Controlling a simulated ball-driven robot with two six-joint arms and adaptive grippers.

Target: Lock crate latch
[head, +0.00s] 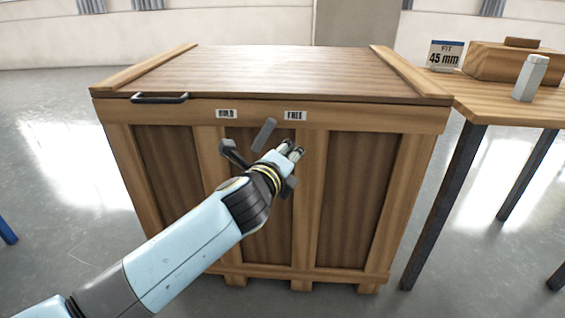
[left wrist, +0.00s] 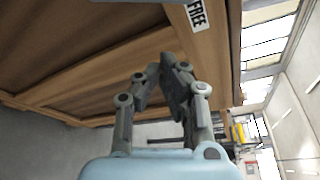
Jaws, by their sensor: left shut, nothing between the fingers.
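The wooden crate (head: 350,190) stands with its lid (head: 285,68) down. A grey latch bar (head: 264,134) sits on its front, tilted with its upper end to the right. It lies between a left label (head: 226,113), too small to read surely, and the FREE label (head: 295,115). My left gripper (head: 294,152) is shut and empty, to the right of and below the bar, in front of the crate. In the left wrist view its fingertips (left wrist: 162,66) are close together, with the FREE label (left wrist: 195,14) above. The bar's lower end is partly hidden. My right gripper is not in view.
A dark handle (head: 160,98) is on the lid's front left edge. A wooden table (head: 480,100) at the right holds a wooden block (head: 505,62), a pale bottle-like piece (head: 530,78) and a 45 mm sign (head: 445,55). The floor left of the crate is clear.

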